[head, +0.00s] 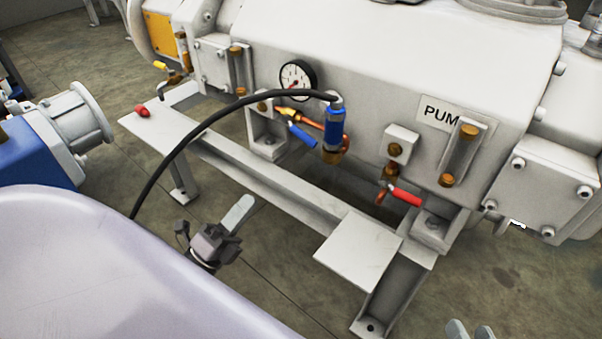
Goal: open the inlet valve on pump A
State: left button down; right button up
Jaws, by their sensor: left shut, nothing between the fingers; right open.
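The pump (400,75) is a large pale grey machine. Its label (436,114) reads "PUM", with the rest hidden behind a sight glass. A valve with a blue handle (302,136) sits on a copper pipe on its front, left of a blue cylindrical fitting (334,128). A valve with a red handle (405,196) sits lower right. I cannot tell which is the inlet valve. My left gripper (238,212) is shut and empty, below and left of the blue handle, apart from it. My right gripper (471,330) is open at the bottom edge, only its fingertips showing.
A black cable (185,145) arches from the blue fitting down to the left, above my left gripper. A steel frame (270,180) with a flat plate (358,250) runs below the pump. A pressure gauge (297,78) and a yellow-handled valve (161,66) are further left.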

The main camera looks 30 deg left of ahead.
pick_arm(q)
jog(key=m, duration=0.1)
jog(key=b, duration=0.2)
send_near(300, 132)
jog(key=f+x, duration=0.1)
jog(key=x, duration=0.5)
jog(key=shift+w+d+h, duration=0.15)
jog(key=shift+d+h, duration=0.1)
jog(key=shift+h, duration=0.05)
pick_arm(e)
jog(key=shift+s+d+f+n+t, duration=0.15)
jog(key=shift+d+n+t, duration=0.15)
jog(key=shift+d+t, duration=0.15)
jog(key=shift+d+h, duration=0.1)
jog(key=shift+h, duration=0.2)
pick_arm(q)
jog(key=shift+r+n+p, duration=0.1)
jog(key=shift+n+p, duration=0.2)
pick_arm(e)
jog(key=shift+s, duration=0.1)
